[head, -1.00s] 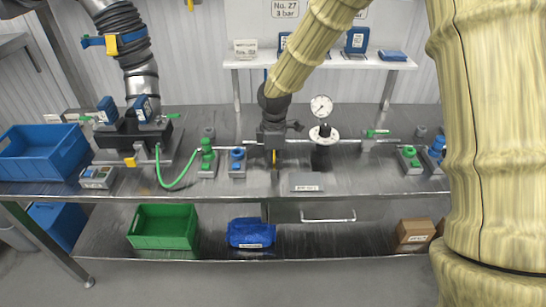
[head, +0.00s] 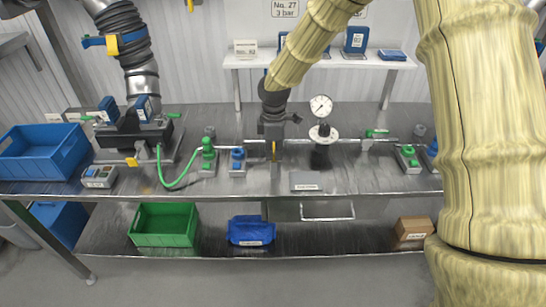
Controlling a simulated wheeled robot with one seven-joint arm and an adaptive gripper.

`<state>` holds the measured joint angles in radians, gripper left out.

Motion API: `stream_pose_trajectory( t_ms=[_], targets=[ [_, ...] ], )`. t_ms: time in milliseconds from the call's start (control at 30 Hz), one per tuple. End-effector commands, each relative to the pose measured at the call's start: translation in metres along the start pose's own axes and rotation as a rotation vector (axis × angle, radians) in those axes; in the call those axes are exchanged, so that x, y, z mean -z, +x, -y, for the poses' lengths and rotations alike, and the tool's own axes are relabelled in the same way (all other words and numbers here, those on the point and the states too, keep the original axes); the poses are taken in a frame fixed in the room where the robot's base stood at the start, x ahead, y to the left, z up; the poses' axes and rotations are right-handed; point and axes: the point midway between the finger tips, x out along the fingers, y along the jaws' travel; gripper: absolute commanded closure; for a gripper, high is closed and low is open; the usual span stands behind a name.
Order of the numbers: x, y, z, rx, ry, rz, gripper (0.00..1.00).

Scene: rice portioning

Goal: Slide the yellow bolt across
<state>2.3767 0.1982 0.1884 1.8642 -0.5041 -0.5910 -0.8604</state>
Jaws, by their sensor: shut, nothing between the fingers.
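A small yellow part (head: 132,161), which looks like the yellow bolt, is at the lower front of a black fixture (head: 135,137) on the left of the steel bench. A second small yellow piece (head: 274,150) shows right under my gripper; I cannot tell whether it belongs to the pipe fitting there. My gripper (head: 273,145) is dark and points down over the middle of the bench, at the horizontal pipe. It is shut and empty, well to the right of the black fixture. Its fingertips are too small to make out clearly.
A green hose (head: 178,185) loops from the fixture to a green valve (head: 208,153). A blue valve (head: 237,158) stands left of my gripper, and a pressure gauge (head: 321,106) right of it. A blue crate (head: 42,153) is at far left. The bench's front strip is mostly clear.

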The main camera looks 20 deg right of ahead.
Motion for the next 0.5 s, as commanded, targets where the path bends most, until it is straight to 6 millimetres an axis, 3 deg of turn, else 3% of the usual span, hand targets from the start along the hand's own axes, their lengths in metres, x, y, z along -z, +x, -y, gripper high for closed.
stream_pose_trajectory(
  t_ms=[500],
  targets=[
    [0.0, -0.046, 0.012, 0.0, 0.0, 0.0, 1.0]
  ],
)
